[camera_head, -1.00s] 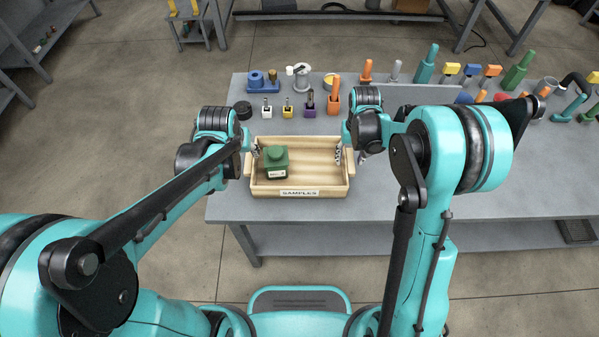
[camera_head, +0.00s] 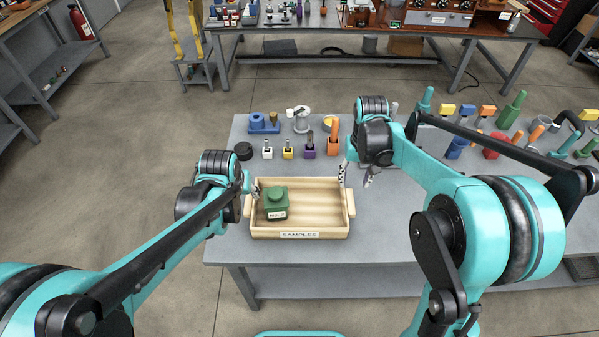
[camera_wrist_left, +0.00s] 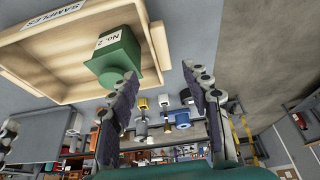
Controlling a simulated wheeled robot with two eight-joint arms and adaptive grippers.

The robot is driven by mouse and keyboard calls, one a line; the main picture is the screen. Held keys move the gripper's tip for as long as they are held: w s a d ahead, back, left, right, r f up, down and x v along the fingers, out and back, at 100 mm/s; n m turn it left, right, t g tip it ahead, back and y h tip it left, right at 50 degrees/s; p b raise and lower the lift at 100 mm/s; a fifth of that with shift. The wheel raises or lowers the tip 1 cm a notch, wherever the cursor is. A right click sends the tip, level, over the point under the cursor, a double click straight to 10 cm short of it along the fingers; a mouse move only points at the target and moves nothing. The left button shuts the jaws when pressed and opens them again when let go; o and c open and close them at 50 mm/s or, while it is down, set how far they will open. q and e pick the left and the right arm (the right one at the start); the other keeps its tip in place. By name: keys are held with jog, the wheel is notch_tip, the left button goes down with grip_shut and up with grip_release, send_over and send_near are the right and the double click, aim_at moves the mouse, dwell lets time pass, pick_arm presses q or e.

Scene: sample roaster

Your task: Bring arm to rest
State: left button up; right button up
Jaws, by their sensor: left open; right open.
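A light wooden tray labelled SAMPLES (camera_head: 300,235) sits on the grey table, with a handle block at each end. A green bottle labelled No. 2 (camera_head: 276,203) stands upright inside its left part; it also shows in the left wrist view (camera_wrist_left: 115,58). My left gripper (camera_head: 255,190) is open at the tray's left end. In the left wrist view its fingers (camera_wrist_left: 160,75) are apart with nothing held, and the left handle block (camera_wrist_left: 160,45) lies just beyond them. My right gripper (camera_head: 355,177) is open and empty, behind and above the tray's right handle; the exact gap is unclear.
Small bottles with white, yellow, purple and orange bases (camera_head: 288,150) stand behind the tray. A blue holder (camera_head: 263,123) is at the back left. Many coloured tools (camera_head: 490,140) crowd the table's right side. The table (camera_head: 390,245) is clear right of the tray.

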pick_arm(q)
jog(key=s+a+r+t, duration=0.1)
jog(key=s+r, duration=0.2)
jog(key=s, duration=0.4)
jog(key=s+a+r+t+b, duration=0.1)
jog(key=s+r, duration=0.2)
jog(key=s, duration=0.4)
jog(key=shift+s+t, duration=0.3)
jog(key=shift+t, duration=0.1)
pick_arm(e)
jog(key=s+d+r+t, duration=0.1)
jog(key=s+r+t, duration=0.1)
jog(key=s, duration=0.7)
jog(key=s+d+r+t, duration=0.1)
jog(key=s+r+t, duration=0.2)
jog(key=s, duration=0.7)
jog(key=shift+t, duration=1.1)
pick_arm(q)
jog(key=shift+f, duration=0.1)
pick_arm(e)
jog(key=shift+s, duration=0.1)
